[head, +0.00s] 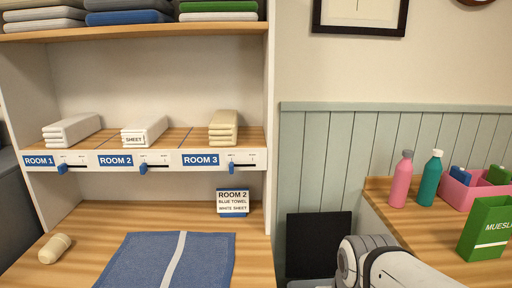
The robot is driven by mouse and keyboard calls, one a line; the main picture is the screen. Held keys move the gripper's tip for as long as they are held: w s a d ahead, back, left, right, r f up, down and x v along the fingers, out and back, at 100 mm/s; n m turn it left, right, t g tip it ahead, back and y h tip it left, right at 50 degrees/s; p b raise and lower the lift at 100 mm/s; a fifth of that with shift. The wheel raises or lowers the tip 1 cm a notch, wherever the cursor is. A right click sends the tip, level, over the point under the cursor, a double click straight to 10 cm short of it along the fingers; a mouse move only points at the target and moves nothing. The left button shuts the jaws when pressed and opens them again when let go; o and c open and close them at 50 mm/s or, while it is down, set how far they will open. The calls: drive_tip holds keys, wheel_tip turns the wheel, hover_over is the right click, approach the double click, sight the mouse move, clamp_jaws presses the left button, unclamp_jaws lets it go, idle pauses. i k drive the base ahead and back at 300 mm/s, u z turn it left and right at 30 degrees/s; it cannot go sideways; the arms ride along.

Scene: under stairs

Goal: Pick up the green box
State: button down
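A green box (485,229) with white lettering that reads "MUESL", cut off by the picture edge, stands upright on the wooden counter (400,217) at the right. Its right side runs out of the picture. My white arm shows at the bottom, left of and in front of the box, apart from it in the picture. My gripper is not in view, so I cannot see its fingers or anything in it.
A pink bottle (401,180), a teal bottle (430,178) and a pink bin (462,193) with blue and green items stand behind the box. Left is a shelf unit (268,120) with folded linens, a room card (233,202), a blue towel (140,262) and a cream roll (55,249).

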sight(487, 230)
drive_tip(key=z, duration=1.15)
drive_tip(key=k, duration=0.45)
drive_tip(key=z, duration=0.2)
drive_tip(key=i, duration=0.45)
drive_tip(key=z, duration=0.05)
